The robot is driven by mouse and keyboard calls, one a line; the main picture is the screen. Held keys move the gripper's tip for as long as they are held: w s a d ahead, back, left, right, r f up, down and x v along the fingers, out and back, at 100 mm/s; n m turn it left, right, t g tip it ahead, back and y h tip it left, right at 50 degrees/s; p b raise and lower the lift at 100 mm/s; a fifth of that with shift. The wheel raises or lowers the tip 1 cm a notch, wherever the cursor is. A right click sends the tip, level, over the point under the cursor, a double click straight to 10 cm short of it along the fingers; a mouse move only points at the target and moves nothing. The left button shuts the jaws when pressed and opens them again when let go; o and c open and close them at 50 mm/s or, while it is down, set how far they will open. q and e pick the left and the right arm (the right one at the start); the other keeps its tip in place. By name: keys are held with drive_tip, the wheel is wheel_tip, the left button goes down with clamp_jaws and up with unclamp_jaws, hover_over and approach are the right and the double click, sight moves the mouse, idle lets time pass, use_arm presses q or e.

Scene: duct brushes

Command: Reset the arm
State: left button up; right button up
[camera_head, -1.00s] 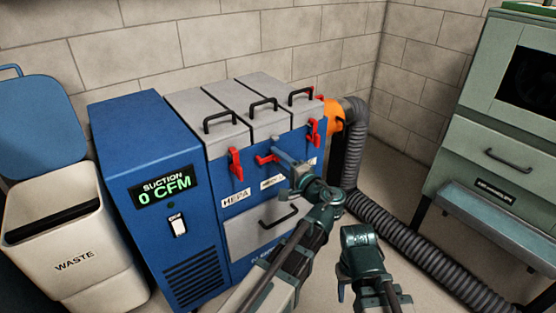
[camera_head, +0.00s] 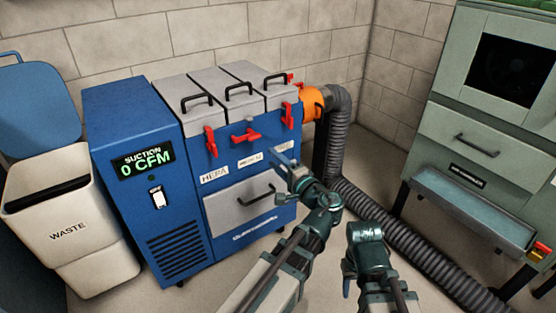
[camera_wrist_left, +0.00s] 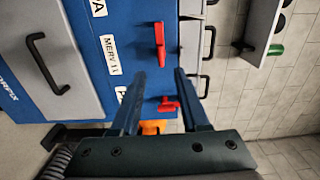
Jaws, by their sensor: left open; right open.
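My left gripper (camera_head: 284,160) is open and empty in front of the blue filter cabinet (camera_head: 135,210), to the lower right of the middle red latch (camera_head: 246,136). The middle latch lies sideways; the left latch (camera_head: 210,141) and right latch (camera_head: 287,115) are upright. In the left wrist view the open fingers (camera_wrist_left: 160,75) point at the cabinet face, with the middle latch (camera_wrist_left: 160,45) beyond the tips. The right latch (camera_wrist_left: 168,104) shows between the fingers, apparently apart from them. My right arm is at lower centre; only a small part of its gripper (camera_head: 347,287) shows, pointing down.
A white waste bin (camera_head: 75,250) stands at the left. A grey ribbed hose (camera_head: 400,245) runs from the orange coupling (camera_head: 313,104) along the floor. A green cabinet (camera_head: 470,140) with a tray (camera_head: 475,210) stands at the right.

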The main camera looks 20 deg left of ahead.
use_arm(q)
drive_tip(key=s+d+f+n+g+h+p, duration=0.1)
drive_tip(key=s+d+f+n+g+h, duration=0.2)
drive_tip(key=f, duration=0.4)
drive_tip(key=s+d+f+g+h, duration=0.1)
drive_tip(key=s+f+g+h, duration=0.2)
drive_tip(key=s+f, duration=0.35)
drive_tip(key=s+d+f+g+h+p, duration=0.1)
drive_tip(key=s+d+f+g+h, duration=0.1)
drive_tip(key=s+d+g+h, duration=0.25)
drive_tip(key=s+d+f+g+h+p, duration=0.1)
drive_tip(key=s+d+f+h, duration=0.2)
drive_tip(key=s+d, duration=0.35)
wheel_tip(320, 180, up, 37)
drive_tip(key=w+d+p, duration=0.1)
drive_tip(key=p, duration=3.6)
drive_tip(key=shift+w, duration=0.2)
drive_tip(key=shift+t, duration=0.25)
drive_tip(key=shift+w, duration=0.1)
